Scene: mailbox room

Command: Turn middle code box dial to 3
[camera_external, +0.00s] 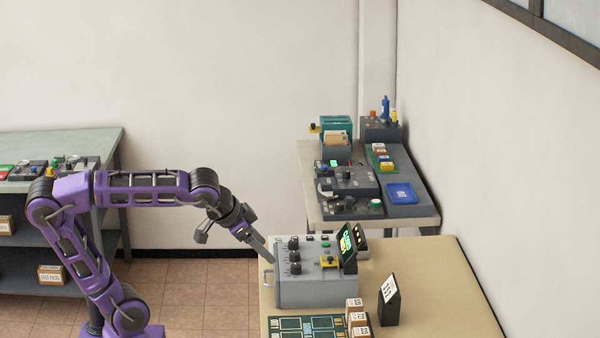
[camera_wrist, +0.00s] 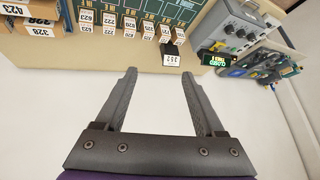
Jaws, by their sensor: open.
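The grey code box (camera_external: 318,293) stands at the near table's back left. Three dark dials run down its panel; the middle dial (camera_external: 294,257) lies between the other two. Its setting is too small to read. A tilted screen with green and yellow characters (camera_external: 348,246) rises at its right. My gripper (camera_external: 266,256) reaches down beside the box's left edge, left of the dials; I cannot tell whether it touches. In the wrist view my gripper (camera_wrist: 157,76) is open and empty, and the code box (camera_wrist: 236,32) is at upper right, away from the fingers.
A dark block with a white label (camera_external: 389,299) and small labelled boxes (camera_external: 355,315) stand on the near table (camera_external: 440,275), with a green board (camera_external: 306,327) in front. A second bench with devices and a blue tray (camera_external: 402,193) is behind. A wall borders the right.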

